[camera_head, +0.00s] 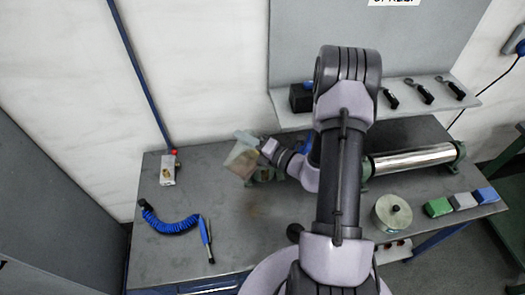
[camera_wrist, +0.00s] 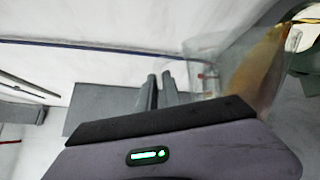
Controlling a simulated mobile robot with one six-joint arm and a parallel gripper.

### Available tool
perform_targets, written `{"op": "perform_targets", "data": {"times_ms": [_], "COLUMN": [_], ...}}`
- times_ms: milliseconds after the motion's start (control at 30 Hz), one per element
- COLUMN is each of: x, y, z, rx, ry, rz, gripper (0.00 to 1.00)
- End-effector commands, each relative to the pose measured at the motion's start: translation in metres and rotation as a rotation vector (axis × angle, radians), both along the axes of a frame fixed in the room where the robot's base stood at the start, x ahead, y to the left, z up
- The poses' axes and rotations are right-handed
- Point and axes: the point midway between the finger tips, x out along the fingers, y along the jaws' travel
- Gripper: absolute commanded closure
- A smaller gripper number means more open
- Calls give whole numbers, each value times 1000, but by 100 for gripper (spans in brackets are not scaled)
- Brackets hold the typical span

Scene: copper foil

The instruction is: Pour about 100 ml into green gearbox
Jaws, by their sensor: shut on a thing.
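A clear jug (camera_head: 243,157) with amber-brown liquid is held up, tilted, over the left-middle part of the bench. My gripper (camera_head: 266,147) is shut on it from the right. In the wrist view my gripper's fingers (camera_wrist: 159,89) are close together at the near side of the jug, and its amber liquid (camera_wrist: 258,66) lies slanted at the right. The green gearbox (camera_head: 266,175) is partly visible below and right of the jug, mostly hidden by the jug and my arm. Its opening is hidden, and I cannot tell whether liquid is flowing out.
A grey bench (camera_head: 180,255) carries a blue coiled hose (camera_head: 170,224) at left and a small box (camera_head: 168,170) behind it. A steel roller (camera_head: 412,159), a round tin (camera_head: 393,213) and coloured blocks (camera_head: 438,207) are at right. A shelf (camera_head: 430,103) stands behind.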

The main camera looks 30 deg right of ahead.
Motion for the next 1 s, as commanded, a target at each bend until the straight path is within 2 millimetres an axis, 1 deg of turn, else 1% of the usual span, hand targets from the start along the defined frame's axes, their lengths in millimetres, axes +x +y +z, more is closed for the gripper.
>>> {"op": "perform_targets", "data": {"times_ms": [1000], "x": [2], "y": [-6], "z": [5], "rx": [47], "ry": [18], "rz": [0], "gripper": [100]}}
